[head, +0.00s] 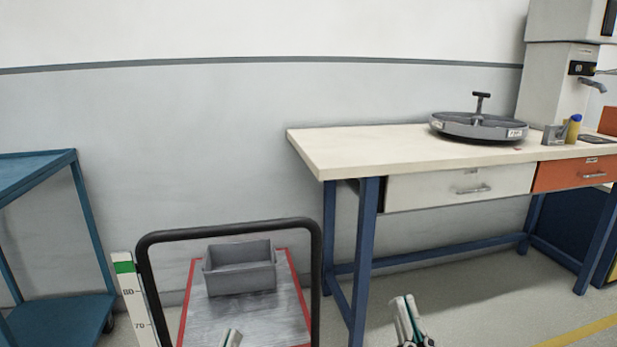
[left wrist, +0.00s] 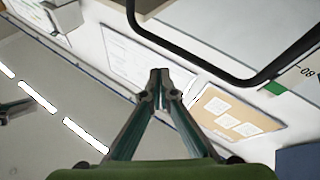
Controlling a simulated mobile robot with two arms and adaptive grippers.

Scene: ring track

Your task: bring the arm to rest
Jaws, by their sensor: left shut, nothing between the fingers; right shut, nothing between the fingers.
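My left gripper (head: 231,339) shows only its tips at the bottom edge of the head view, in front of the board with the grey box. In the left wrist view the left gripper (left wrist: 159,75) is shut, its fingertips together with nothing between them. My right gripper (head: 406,308) is at the bottom of the head view, right of the black frame and in front of the workbench. Its fingers are close together and hold nothing visible. Most of both arms is out of the head view.
A black tubular frame (head: 227,229) stands around a red-edged board (head: 240,317) with a grey box (head: 240,272). A workbench (head: 400,150) on the right bears a round grey ring track (head: 478,127). A blue cart (head: 60,322) stands at left. Bare floor lies under the bench.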

